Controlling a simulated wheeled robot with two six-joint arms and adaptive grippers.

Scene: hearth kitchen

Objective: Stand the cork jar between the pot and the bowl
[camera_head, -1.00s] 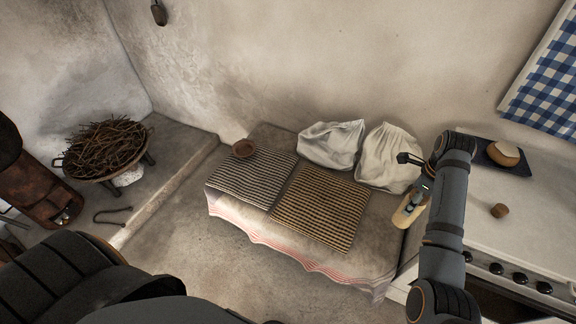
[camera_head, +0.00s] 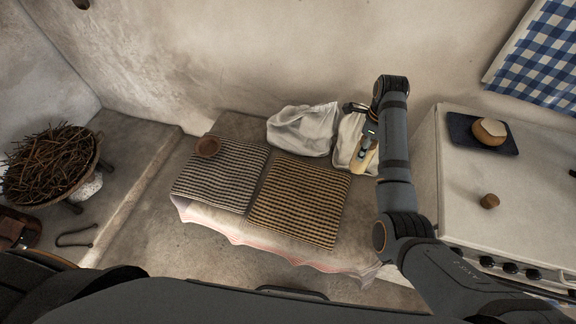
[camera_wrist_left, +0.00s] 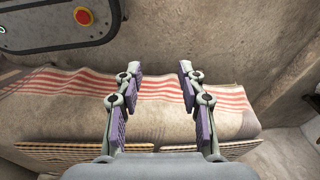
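My right gripper (camera_head: 366,130) hangs in front of the right white sack, with a pale yellow, jar-like object (camera_head: 363,161) at its fingers. The object is small and partly covered, so I cannot make out a cork; it travels with the gripper. I see nothing clearly a pot. My left gripper (camera_wrist_left: 158,82) is open and empty above the bench's red-striped cloth in the left wrist view; it is out of the head view.
Two striped cushions (camera_head: 298,200) cover the bench, with white sacks (camera_head: 302,130) behind. On the right, the white stove top (camera_head: 462,165) holds a dark tray (camera_head: 465,134) with a round loaf-like thing (camera_head: 488,133) and a small brown piece (camera_head: 489,201). A twig basket (camera_head: 50,165) stands left.

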